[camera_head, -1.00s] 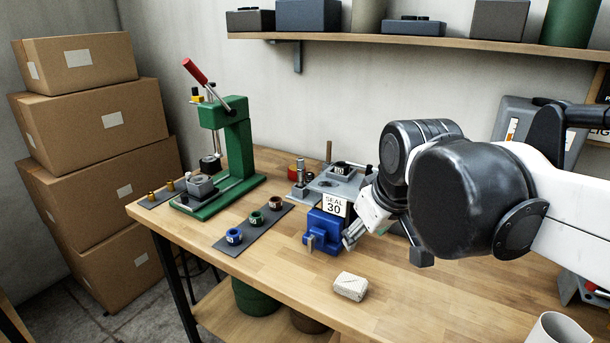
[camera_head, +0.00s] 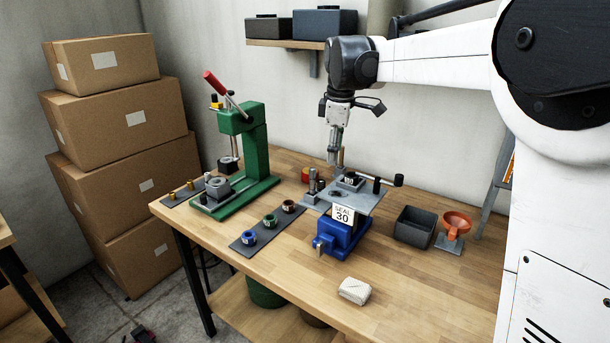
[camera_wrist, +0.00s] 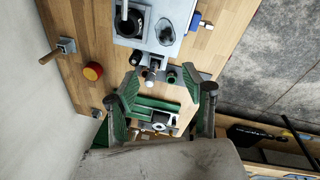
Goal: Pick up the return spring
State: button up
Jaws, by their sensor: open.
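I cannot surely make out the return spring in either view. A small grey stand with short upright posts (camera_head: 313,183) sits left of the blue vise (camera_head: 345,234), and one of its posts may carry it, but it is too small to tell. In the wrist view these posts (camera_wrist: 152,68) lie near the gap between my fingertips. My gripper (camera_head: 335,157) points down above the back of the bench, behind the grey plate (camera_head: 366,198). In the wrist view my gripper (camera_wrist: 162,80) has its green-padded fingers apart, with nothing seen held between them.
A green lever press (camera_head: 255,150) stands at the left. A grey bin (camera_head: 414,227), an orange funnel (camera_head: 456,222) and a white cloth block (camera_head: 355,290) are on the bench. A black-ended handle (camera_head: 398,180) juts out right.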

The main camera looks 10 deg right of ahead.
aim_at(323, 181)
jog(key=w+a+f+n+g+p, duration=0.1)
jog(key=w+f+n+g+p, duration=0.3)
jog(key=w, duration=0.6)
notch_tip(323, 181, down, 8)
jog(key=shift+w+f+n+t, duration=0.1)
jog(key=shift+n+t, duration=0.3)
jog(key=shift+t, duration=0.7)
jog(key=shift+w+d+f, duration=0.15)
jog(key=shift+d+f, duration=0.05)
jog(key=shift+f, duration=1.1)
jog(key=shift+w+d+f, duration=0.15)
jog(key=shift+f, duration=1.1)
jog(key=shift+c, duration=0.3)
jog(key=c, duration=1)
jog(key=shift+o, duration=0.2)
